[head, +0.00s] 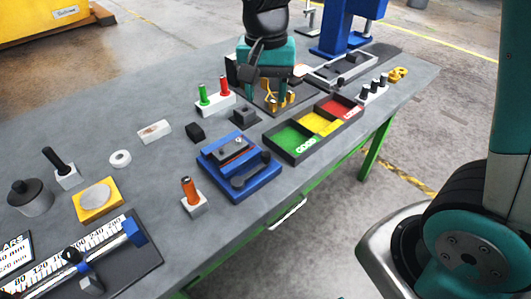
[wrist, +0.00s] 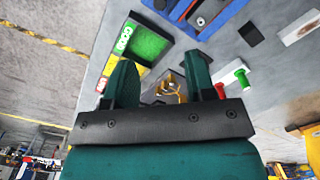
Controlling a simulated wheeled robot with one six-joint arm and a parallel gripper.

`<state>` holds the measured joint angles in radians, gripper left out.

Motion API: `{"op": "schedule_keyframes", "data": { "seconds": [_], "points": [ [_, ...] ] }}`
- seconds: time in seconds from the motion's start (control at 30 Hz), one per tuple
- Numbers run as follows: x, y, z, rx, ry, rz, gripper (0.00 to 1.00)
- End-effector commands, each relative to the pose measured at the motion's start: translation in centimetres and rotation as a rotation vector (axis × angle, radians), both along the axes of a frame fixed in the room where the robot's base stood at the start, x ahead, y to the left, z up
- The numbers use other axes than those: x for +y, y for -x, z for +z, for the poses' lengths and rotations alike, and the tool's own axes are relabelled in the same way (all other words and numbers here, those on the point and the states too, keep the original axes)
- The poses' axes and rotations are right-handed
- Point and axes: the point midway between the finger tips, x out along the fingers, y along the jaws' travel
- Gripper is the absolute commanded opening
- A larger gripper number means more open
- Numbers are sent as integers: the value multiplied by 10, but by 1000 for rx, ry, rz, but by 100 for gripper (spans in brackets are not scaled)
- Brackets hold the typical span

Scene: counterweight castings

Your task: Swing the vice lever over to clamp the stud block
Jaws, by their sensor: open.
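The blue vice (head: 225,172) sits on the bench near its front edge. A dark lever with rounded ends (head: 250,172) lies across its front right part. A grey block (head: 228,152) with small dark studs sits in the vice behind the lever; I cannot tell how tightly it is held. In the wrist view part of the vice (wrist: 182,9) shows at the top edge, and the lever cannot be made out. My gripper (wrist: 160,76) is open and empty, its two teal fingers apart. In the head view it is above the back of the bench, beyond the vice and apart from it.
A dark tray with green, yellow and red compartments (head: 271,150) stands right of the vice. Yellow hooks (head: 274,104) stand below my gripper. An orange-handled peg (head: 190,188) in a white block is left of the vice.

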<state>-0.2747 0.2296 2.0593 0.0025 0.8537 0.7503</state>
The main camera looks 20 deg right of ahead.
Motion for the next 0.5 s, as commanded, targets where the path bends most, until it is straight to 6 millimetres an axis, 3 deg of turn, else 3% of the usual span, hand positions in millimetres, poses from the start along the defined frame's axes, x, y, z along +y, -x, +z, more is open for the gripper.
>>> {"op": "schedule_keyframes", "data": {
  "seconds": [0.17, 0.5],
  "points": [
    [1, 2, -30, 7, 2, 3, 50],
    [1, 3, -108, 7, 1, 5, 50]
  ]
}}
